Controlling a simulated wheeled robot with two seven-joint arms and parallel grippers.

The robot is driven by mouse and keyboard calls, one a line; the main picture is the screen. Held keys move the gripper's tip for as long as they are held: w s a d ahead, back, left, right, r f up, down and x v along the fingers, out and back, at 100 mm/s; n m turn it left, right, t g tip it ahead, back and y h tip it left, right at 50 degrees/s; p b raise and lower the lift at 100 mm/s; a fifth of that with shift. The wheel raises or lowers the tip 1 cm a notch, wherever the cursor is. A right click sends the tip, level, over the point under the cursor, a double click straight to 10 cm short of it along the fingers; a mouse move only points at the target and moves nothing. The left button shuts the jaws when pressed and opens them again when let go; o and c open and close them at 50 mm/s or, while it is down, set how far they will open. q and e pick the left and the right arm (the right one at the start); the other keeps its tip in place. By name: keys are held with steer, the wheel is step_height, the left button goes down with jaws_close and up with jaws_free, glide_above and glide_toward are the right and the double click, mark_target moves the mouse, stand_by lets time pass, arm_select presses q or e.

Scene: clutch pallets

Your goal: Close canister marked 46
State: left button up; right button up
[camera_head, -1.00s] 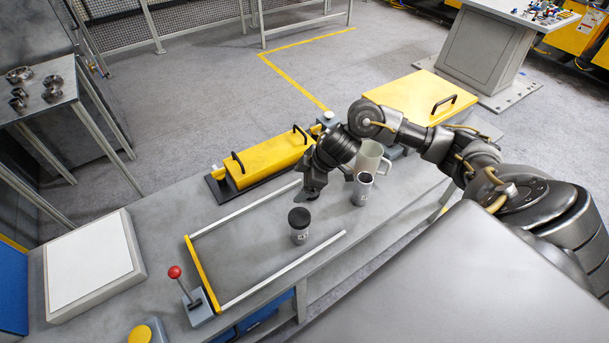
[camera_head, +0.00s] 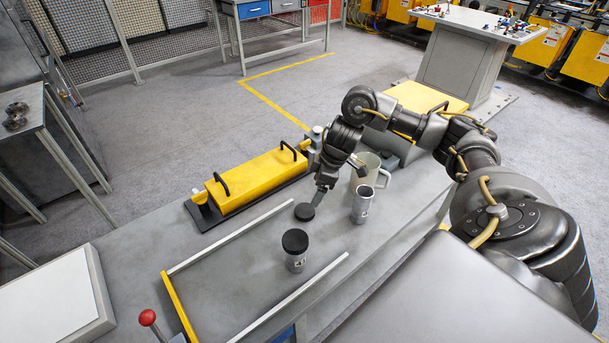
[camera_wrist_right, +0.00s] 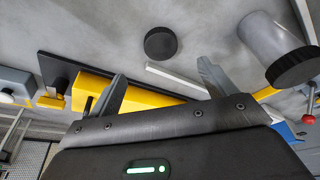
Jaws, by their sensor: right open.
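A loose black lid (camera_head: 304,211) lies flat on the grey bench; in the right wrist view the lid (camera_wrist_right: 160,43) sits just beyond the fingertips. My right gripper (camera_head: 318,197) is open and empty, pointing down close beside the lid; in its wrist view the two fingers (camera_wrist_right: 162,68) are spread apart. A grey canister without a lid (camera_head: 362,205) stands upright to the right of the gripper. Another canister with a black lid on (camera_head: 295,252) stands nearer; it also shows in the wrist view (camera_wrist_right: 270,38). Their labels are too small to read. My left gripper is out of view.
A pale mug (camera_head: 368,170) stands behind the open canister. A yellow case with black handles (camera_head: 255,180) lies at the bench's back. Two pale rails and a yellow bar (camera_head: 178,308) frame the lidded canister. A red-knobbed lever (camera_head: 148,317) is at the front left.

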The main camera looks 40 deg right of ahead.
glide_above(305, 210)
steer(key=s+d, duration=0.1)
steer(key=d, duration=0.1)
steer(key=f, duration=0.5)
steer(key=shift+s+a+b, duration=0.2)
steer(key=shift+b, duration=0.1)
steer(key=x, duration=0.5)
steer(key=shift+a+p, duration=0.1)
steer(key=shift+p, duration=0.3)
steer(key=c, duration=1.1)
